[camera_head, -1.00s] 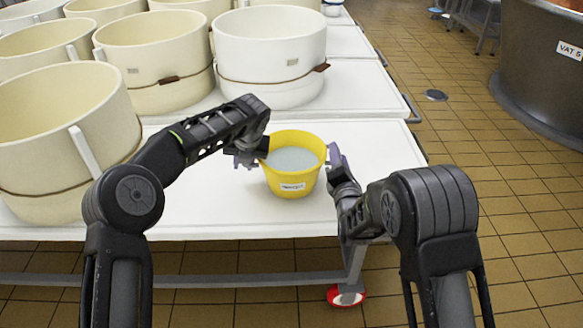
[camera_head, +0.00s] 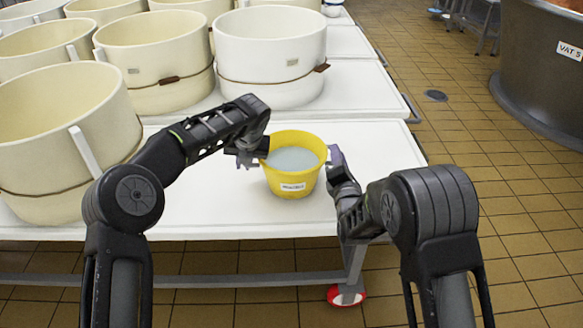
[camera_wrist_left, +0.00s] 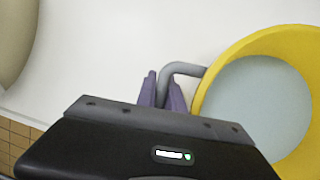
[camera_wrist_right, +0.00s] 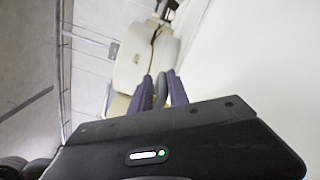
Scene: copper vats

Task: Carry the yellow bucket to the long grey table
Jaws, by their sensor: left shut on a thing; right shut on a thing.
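The yellow bucket (camera_head: 293,178) is upright at the front of a white-topped table (camera_head: 210,215), with pale liquid inside and a white label on its front. I cannot tell whether its base touches the table. My left gripper (camera_head: 250,157) is at the bucket's left side; in the left wrist view its purple fingers (camera_wrist_left: 163,92) are shut on the grey handle (camera_wrist_left: 185,70) beside the yellow rim. My right gripper (camera_head: 337,160) is at the bucket's right side. In the right wrist view its fingers (camera_wrist_right: 160,92) are shut on a grey piece, seemingly the other handle; the bucket itself is out of that view.
Several large cream tubs (camera_head: 270,55) stand on the white tables to the left and behind. A big dark vat (camera_head: 540,75) marked VAT 5 is at the right. Tiled floor (camera_head: 465,140) lies open between them, with a drain (camera_head: 435,96).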

